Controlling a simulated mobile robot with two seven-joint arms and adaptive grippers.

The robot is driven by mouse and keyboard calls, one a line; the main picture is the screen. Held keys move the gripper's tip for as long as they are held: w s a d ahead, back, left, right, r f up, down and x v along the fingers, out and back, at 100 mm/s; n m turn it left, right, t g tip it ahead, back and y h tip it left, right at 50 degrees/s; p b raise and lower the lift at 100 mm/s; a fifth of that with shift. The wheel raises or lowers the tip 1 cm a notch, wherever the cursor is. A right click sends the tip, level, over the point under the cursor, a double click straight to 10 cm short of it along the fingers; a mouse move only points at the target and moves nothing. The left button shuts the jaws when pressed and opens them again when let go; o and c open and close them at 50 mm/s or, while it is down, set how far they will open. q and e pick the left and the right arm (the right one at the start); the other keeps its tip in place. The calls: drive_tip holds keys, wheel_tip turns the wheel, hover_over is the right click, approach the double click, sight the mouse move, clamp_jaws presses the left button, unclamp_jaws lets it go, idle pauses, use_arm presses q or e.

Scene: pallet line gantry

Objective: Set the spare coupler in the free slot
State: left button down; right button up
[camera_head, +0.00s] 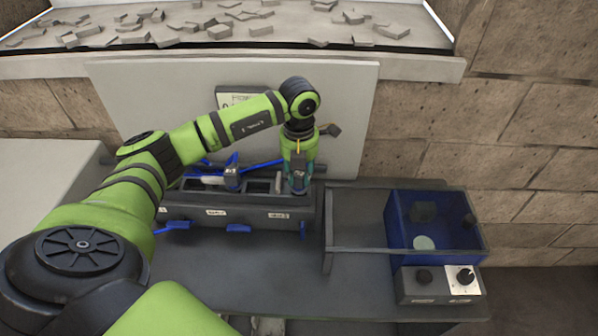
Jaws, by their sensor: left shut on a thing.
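My left gripper (299,180) points down over the right end of a long dark rack (240,214). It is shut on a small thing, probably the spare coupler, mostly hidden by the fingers. The held thing is at or just above the rack's rightmost opening; I cannot tell whether it is inside. An open slot (260,186) shows in the rack's top, just left of the gripper. A blue part (232,176) stands upright in the rack further left, beside a pale grey piece (211,180). My right gripper is not in view.
A blue bin (440,248) holding a few pieces stands right of the rack. A control box (438,285) with a dial is in front of it. A grey rail frame (328,235) lies between rack and bin. A pale panel (345,120) stands behind. The front tabletop (270,265) is clear.

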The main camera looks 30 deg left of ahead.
use_arm(q)
drive_tip(key=c, duration=1)
unclamp_jaws()
drive_tip(key=shift+r, duration=0.35)
drive_tip(key=shift+r+b, duration=1.8)
drive_tip(key=shift+r, duration=4)
drive_tip(key=shift+s+f, duration=0.1)
